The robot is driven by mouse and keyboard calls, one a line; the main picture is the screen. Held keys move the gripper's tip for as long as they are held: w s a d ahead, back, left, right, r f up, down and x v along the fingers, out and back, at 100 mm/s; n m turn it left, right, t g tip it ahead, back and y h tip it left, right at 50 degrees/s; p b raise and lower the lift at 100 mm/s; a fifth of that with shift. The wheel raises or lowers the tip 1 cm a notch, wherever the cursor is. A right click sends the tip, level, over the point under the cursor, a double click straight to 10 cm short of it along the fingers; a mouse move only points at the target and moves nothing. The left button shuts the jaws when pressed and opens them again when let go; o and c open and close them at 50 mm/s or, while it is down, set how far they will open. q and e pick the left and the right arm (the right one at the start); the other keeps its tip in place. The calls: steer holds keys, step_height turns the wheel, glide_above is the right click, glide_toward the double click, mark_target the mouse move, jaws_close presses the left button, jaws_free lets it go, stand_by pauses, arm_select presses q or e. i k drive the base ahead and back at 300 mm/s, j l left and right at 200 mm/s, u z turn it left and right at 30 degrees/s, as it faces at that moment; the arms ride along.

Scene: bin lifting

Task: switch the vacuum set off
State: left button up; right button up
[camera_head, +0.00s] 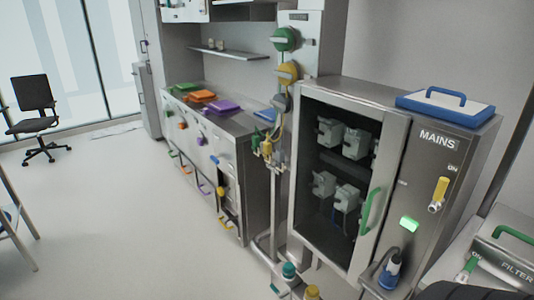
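No label for a vacuum set can be read, so I cannot tell which unit it is. At the right stands a grey cabinet marked MAINS (436,138). Its yellow lever (439,190) points up toward a small ON mark. Below it a green indicator (409,224) is lit. A blue plug (392,268) sits low on the cabinet front. At the lower right edge is a metal box marked FILTER (515,268), with a green-tipped lever (468,267) and a green handle (514,235). Neither of my grippers is in view.
The cabinet's glazed door has a green handle (370,210). A blue-handled case (446,106) lies on top. Green (286,39) and yellow (287,72) rotary handles sit on the wall column. A counter (233,121) holds coloured trays. An office chair (34,117) stands left; the floor between is open.

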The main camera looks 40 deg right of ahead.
mark_target(464, 276)
steer(key=z, duration=2.6)
